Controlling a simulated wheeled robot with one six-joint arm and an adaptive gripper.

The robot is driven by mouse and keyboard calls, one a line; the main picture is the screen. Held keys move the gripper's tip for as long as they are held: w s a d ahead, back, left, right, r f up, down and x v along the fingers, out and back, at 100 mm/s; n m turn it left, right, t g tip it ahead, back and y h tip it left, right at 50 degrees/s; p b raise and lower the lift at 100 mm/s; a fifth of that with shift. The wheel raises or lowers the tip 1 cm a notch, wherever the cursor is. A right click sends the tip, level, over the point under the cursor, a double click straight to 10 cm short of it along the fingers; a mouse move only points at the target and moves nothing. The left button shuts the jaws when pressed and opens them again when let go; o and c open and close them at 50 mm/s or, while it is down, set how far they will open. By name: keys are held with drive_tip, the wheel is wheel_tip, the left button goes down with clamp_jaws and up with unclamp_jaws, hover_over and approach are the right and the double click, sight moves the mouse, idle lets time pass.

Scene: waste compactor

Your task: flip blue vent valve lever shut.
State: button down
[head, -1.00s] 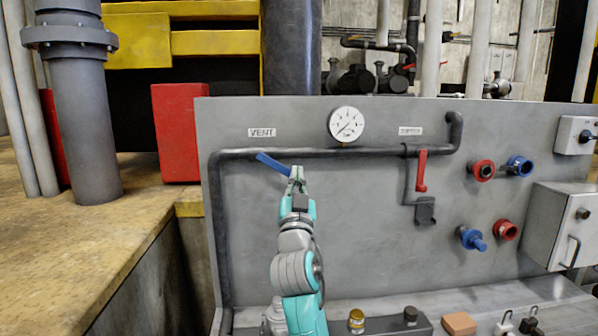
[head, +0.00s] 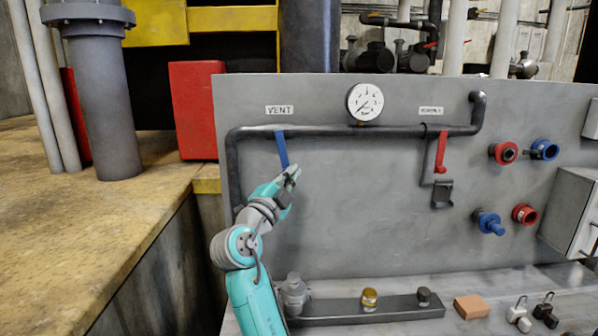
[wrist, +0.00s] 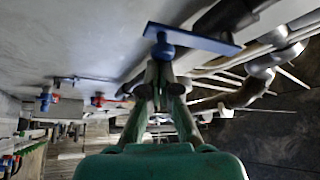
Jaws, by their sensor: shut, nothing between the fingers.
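The blue vent valve lever (head: 282,150) is on the dark pipe (head: 340,133) below the VENT label (head: 279,110). It points steeply down, across the pipe, with its lower end leaning slightly right. My gripper (head: 294,171) is shut and empty, just right of the lever's lower end. In the wrist view the blue lever (wrist: 200,40) spans above the closed fingertips (wrist: 158,78), very close to them. I cannot tell whether they touch.
A pressure gauge (head: 365,102) sits above the pipe. A red lever (head: 441,152) hangs to the right, with red and blue couplings (head: 503,153) beyond. Below, a ledge holds a rail (head: 370,309), a brick (head: 471,307) and padlocks (head: 518,312). The panel's middle is clear.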

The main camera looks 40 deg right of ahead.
drive_tip(key=shift+w+a+f+m, duration=0.15)
drive_tip(key=shift+w+a+m, duration=0.35)
drive_tip(key=shift+a, duration=0.2)
drive_tip(key=shift+w+a, duration=0.1)
drive_tip(key=s+d, duration=0.3)
drive_tip(key=s+a, duration=0.4)
drive_tip(key=a, duration=0.5)
drive_tip(key=shift+s+a+f, duration=0.1)
idle(0.6)
